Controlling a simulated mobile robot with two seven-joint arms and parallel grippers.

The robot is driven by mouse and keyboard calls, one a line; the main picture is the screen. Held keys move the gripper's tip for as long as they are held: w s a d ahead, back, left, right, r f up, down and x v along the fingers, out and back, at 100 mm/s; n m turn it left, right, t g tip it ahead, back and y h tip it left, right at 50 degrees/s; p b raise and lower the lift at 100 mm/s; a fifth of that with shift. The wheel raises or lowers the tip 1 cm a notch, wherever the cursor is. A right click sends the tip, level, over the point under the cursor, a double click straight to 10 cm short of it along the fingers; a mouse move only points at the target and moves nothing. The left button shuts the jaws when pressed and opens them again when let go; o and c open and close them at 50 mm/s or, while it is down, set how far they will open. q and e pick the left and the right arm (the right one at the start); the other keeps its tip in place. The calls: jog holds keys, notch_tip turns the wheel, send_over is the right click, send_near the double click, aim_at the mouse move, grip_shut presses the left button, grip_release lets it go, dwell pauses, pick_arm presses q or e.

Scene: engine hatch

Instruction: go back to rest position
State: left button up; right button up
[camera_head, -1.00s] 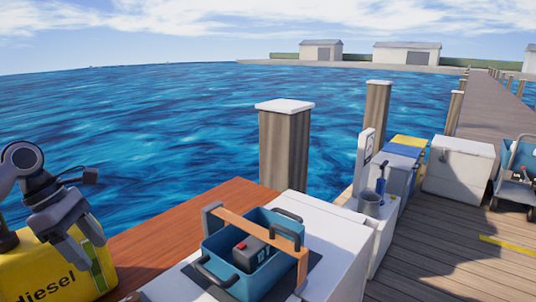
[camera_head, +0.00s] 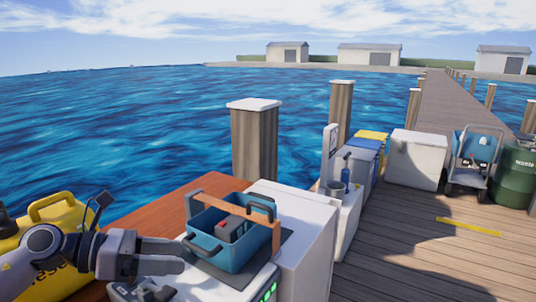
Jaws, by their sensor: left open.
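My left gripper (camera_head: 160,257) comes in from the lower left in the head view. Its fingers point right and are open, with nothing seen between them. It shows in front of the yellow diesel can (camera_head: 52,228) and to the left of a blue tote (camera_head: 222,245). The tote has an orange-brown handle bar and holds a dark grey item with a red part. I cannot tell whether the gripper touches anything. My right gripper is not in view.
The tote stands on a scale-like device (camera_head: 262,280) with green lights, beside a white box (camera_head: 305,240). A wooden top (camera_head: 150,216) lies behind. White and blue boxes, a cart (camera_head: 472,160) and a green barrel (camera_head: 516,176) line the dock. The dock planks (camera_head: 400,255) at right are largely clear.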

pick_arm(q)
jog(key=d+r+n+t+h, duration=0.35)
jog(key=n+t, duration=0.25)
jog(key=n, duration=0.2)
jog(key=s+a+f+n+t+y, duration=0.1)
jog(key=s+a+f+n+y, duration=0.15)
jog(key=f+n+y, duration=0.55)
jog(key=s+a+f+n+t+y, duration=0.1)
jog(key=a+f+n+y, duration=0.2)
jog(key=n, duration=0.9)
jog(key=s+a+f+n+t+y, duration=0.15)
jog(key=f+n+y, duration=0.25)
jog(key=n+y, duration=0.4)
jog(key=s+d+f+n+g+h, duration=0.1)
jog(key=s+f+n+g, duration=0.45)
jog(key=s, duration=0.55)
jog(key=s+f+n+g+h, duration=0.1)
jog(key=s+f+n+g, duration=0.4)
jog(key=s, duration=0.5)
jog(key=w+d+f+m+t+h+p, duration=0.1)
jog(key=w+d+f+t+h, duration=0.1)
jog(key=w+f+t, duration=0.4)
jog(key=shift+w+d+f+m+p, duration=0.4)
jog(key=shift+d+f, duration=0.2)
jog(key=shift+f, duration=0.55)
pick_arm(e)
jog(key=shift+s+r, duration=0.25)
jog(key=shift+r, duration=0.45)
